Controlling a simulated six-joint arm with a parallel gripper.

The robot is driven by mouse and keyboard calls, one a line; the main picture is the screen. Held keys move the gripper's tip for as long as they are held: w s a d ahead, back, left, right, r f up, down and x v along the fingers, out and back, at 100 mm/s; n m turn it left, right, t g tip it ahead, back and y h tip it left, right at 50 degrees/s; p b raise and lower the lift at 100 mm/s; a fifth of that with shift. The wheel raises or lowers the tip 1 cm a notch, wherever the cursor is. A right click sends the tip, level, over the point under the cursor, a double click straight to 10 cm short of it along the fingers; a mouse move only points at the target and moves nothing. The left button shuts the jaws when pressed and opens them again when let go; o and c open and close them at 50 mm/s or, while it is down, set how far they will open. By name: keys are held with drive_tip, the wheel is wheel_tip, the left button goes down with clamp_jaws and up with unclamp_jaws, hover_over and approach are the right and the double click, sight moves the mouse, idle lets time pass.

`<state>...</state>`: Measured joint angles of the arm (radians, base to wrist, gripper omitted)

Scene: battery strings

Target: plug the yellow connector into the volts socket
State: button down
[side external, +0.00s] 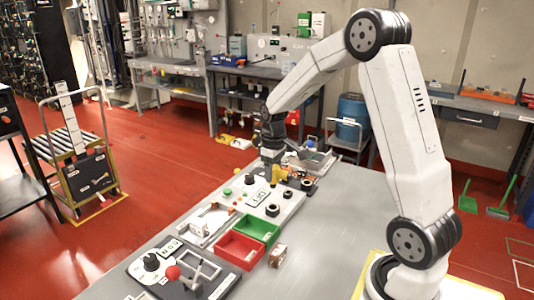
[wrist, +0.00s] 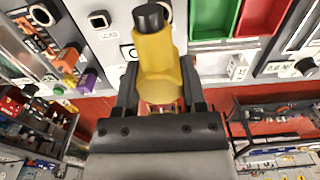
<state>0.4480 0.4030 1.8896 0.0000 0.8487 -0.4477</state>
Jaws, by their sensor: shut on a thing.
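My gripper (side external: 274,158) is above the white panel and shut on the yellow connector (wrist: 155,65). In the wrist view the connector stands out from between the jaws, its black tip pointing at the panel. It also shows small under the gripper in the side view (side external: 280,174). The panel has black round sockets, one at the near end (side external: 272,210) and one farther back (side external: 287,194). In the wrist view a black socket (wrist: 98,19) with a small label lies left of the tip. I cannot read which socket is volts. The connector hides the panel behind it.
A green tray (side external: 258,228) and a red tray (side external: 240,250) stand in front of the panel. Purple (wrist: 88,80) and orange (wrist: 67,58) parts lie left in the wrist view. A small tan block (side external: 278,255) is on the table. The table's right side is clear.

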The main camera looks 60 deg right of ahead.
sight(273, 188)
drive_tip(key=shift+f, duration=0.15)
idle(0.3)
drive_tip(key=shift+f, duration=2.75)
drive_tip(key=shift+f, duration=1.75)
drive_tip(key=shift+c, duration=0.4)
unclamp_jaws()
drive_tip(key=shift+r, duration=3.9)
